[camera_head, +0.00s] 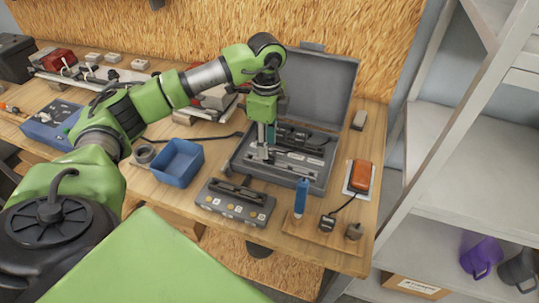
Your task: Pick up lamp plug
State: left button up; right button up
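An orange lamp (362,174) lies on a white plate at the right of the wooden bench. A black cable runs from it to a small dark piece (327,222), which looks like its plug, on a wooden board. My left gripper (263,153) points down over the open grey case (234,163), left of the lamp and plug. Its fingers look close together, but their opening and anything between them are too small to make out. My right gripper is not in view.
A grey box with several buttons (235,203) sits in front of the case. A blue-handled tool (301,197) stands near the plug, and a small metal part (354,231) lies right of it. A blue bin (176,163) is at left. Shelving (470,150) rises beyond the bench's right edge.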

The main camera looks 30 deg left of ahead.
aim_at(269, 152)
pick_arm(q)
jog(key=shift+w+d+f+p, duration=0.1)
jog(key=shift+f+p, duration=0.3)
jog(key=f, duration=0.1)
jog(key=f+p, duration=0.1)
jog(key=f, duration=0.1)
jog(key=shift+w+f, duration=0.25)
jog(key=shift+f, duration=0.35)
jog(key=c, duration=0.8)
jog(key=shift+r, duration=0.1)
